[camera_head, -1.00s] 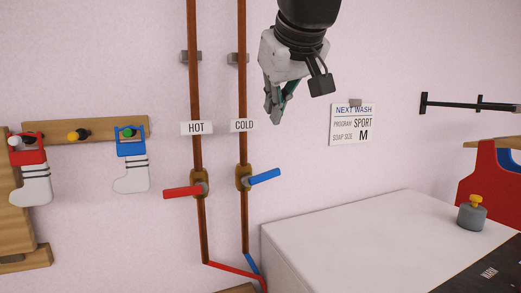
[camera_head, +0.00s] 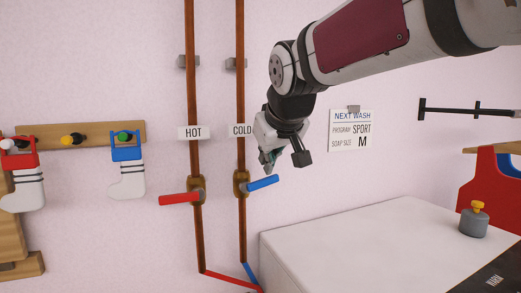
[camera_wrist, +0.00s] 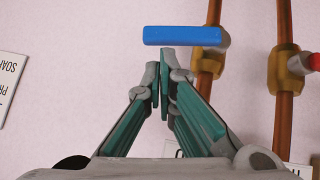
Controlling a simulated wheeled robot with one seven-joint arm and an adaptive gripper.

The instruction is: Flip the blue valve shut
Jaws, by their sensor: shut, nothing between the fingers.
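The blue valve handle (camera_head: 263,183) sticks out to the right and slightly up from its brass body (camera_head: 241,183) on the COLD pipe (camera_head: 241,90). My gripper (camera_head: 268,165) is shut and empty, pointing down just above the handle in the head view. In the wrist view the blue handle (camera_wrist: 182,36) lies across the picture just beyond my fingertips (camera_wrist: 164,58). A narrow gap seems to show between them, but I cannot tell the depth exactly.
A white washer top (camera_head: 350,230) stands below right. Socks hang on a wooden peg rail (camera_head: 40,137) at left.

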